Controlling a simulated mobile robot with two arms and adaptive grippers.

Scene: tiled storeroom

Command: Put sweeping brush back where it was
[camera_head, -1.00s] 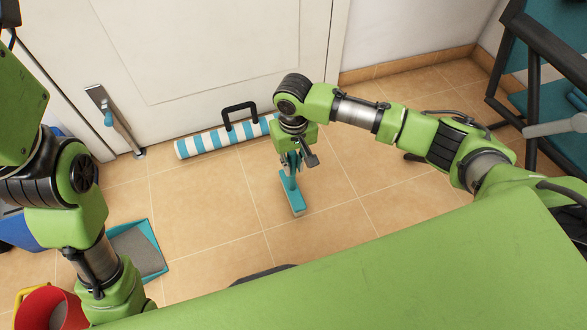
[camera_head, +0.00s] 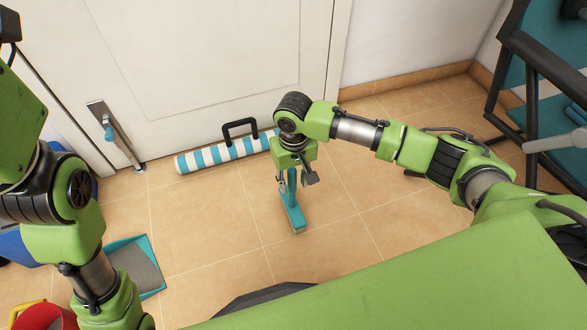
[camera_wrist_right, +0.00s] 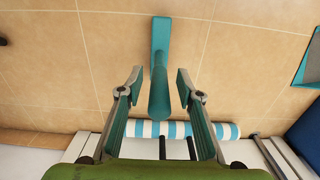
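The sweeping brush (camera_head: 293,215) is teal, with its long narrow head on the tiled floor below my right gripper. In the right wrist view its handle (camera_wrist_right: 159,90) points up towards the camera, between the fingers. My right gripper (camera_wrist_right: 160,82) is open around the handle, with a visible gap on each side. In the head view the right gripper (camera_head: 290,172) is partly hidden by its own wrist. My left arm comes down at the left, and its gripper is out of view.
A blue-and-white striped roll (camera_head: 215,155) with a black handle lies along the white door (camera_head: 215,60). A teal dustpan (camera_head: 150,285) and a red bucket (camera_head: 45,318) are at the lower left. A teal chair (camera_head: 545,90) stands at the right. Floor around the brush is clear.

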